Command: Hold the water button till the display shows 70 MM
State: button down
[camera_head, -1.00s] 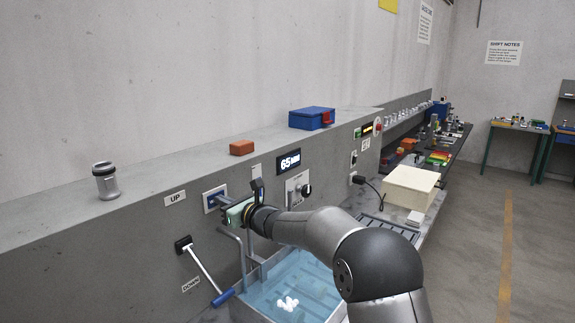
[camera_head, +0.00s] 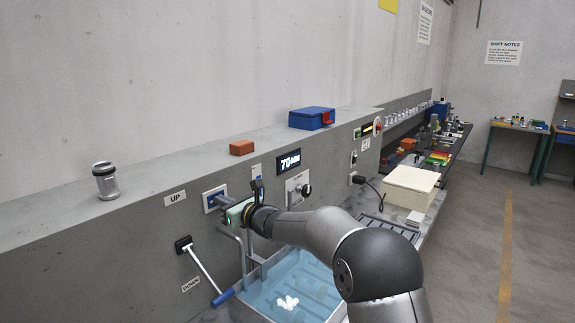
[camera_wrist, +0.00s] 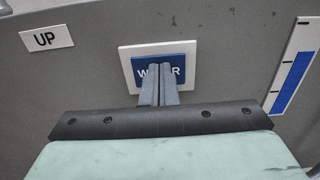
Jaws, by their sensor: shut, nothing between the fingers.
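The blue water button (camera_wrist: 178,68) in its white frame is on the grey panel, and its lettering is partly covered by my fingers in the wrist view. It also shows in the head view (camera_head: 211,198), left of my gripper. My gripper (camera_wrist: 158,72) is shut and empty, with its fingertips at the button's face; whether they press it in cannot be told. The display (camera_head: 288,161) on the panel reads 70 MM. A water tank (camera_head: 290,284) below holds blue water with a pale object (camera_head: 287,302) in it.
A lever with a blue handle (camera_head: 222,297) sticks out below left, between UP (camera_head: 175,197) and DOWN labels. A knob (camera_head: 305,189) is right of my gripper. A cream block (camera_head: 408,188) stands beyond the tank. A level gauge (camera_wrist: 292,78) is right of the button.

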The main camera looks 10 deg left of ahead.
jog(key=shift+s+a+r, duration=0.15)
jog(key=shift+s+a, duration=0.1)
jog(key=shift+a, duration=0.1)
jog(key=shift+d, duration=0.1)
jog(key=b+v, duration=0.6)
jog(key=v, duration=0.8)
jog(key=shift+w+d, duration=0.25)
